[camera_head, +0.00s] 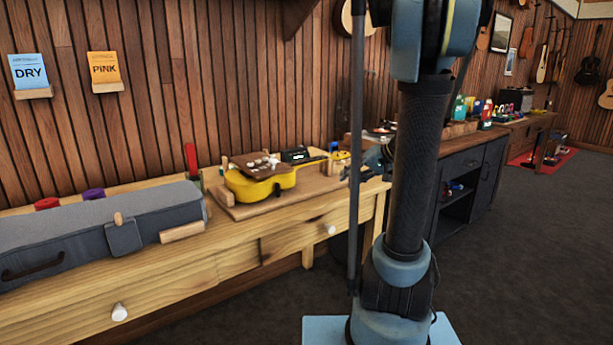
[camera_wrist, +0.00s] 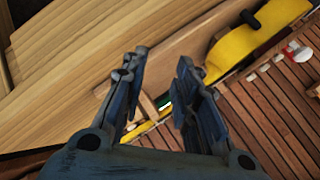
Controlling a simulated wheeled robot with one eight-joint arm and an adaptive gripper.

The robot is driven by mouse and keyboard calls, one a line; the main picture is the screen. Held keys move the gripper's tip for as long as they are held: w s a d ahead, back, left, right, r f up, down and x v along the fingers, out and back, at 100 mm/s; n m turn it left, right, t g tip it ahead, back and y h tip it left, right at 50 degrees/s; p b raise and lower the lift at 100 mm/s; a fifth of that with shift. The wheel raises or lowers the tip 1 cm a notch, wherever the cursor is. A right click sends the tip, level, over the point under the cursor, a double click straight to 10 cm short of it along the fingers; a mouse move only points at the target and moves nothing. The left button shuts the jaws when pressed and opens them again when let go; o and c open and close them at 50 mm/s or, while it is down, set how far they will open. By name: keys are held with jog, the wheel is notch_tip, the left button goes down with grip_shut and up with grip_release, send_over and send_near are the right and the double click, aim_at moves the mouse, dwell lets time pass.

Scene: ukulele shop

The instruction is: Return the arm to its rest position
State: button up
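My gripper (camera_head: 375,161) shows in the head view over the right end of the wooden workbench, partly hidden behind my own arm. In the wrist view my gripper (camera_wrist: 160,72) has its two dark blue fingers apart, with nothing held between them. The yellow ukulele (camera_head: 285,181) lies on a wooden board on the bench, to the left of my gripper. It also shows in the wrist view (camera_wrist: 232,52), beyond the fingers and to the right.
A grey case (camera_head: 60,237) lies on the bench's (camera_head: 245,236) left part. DRY (camera_head: 29,72) and PINK (camera_head: 104,69) cards hang on the plank wall behind. A dark cabinet (camera_head: 470,182) stands to the right. Dark floor (camera_head: 535,260) is clear at right.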

jog(key=s+d+f+g+h, duration=0.1)
jog(key=s+f+h, duration=0.3)
jog(key=s, duration=0.9)
jog(key=s+d+f+g+h, duration=0.1)
jog(key=s+f+h, duration=0.3)
jog(key=s, duration=0.9)
notch_tip(320, 180, down, 4)
jog(key=shift+s+d+r+g+h, duration=0.2)
jog(key=shift+s+d+g+h, duration=0.15)
jog(key=shift+d, duration=0.3)
jog(key=shift+w+f, duration=0.2)
jog(key=shift+w, duration=0.2)
jog(key=shift+c, duration=0.6)
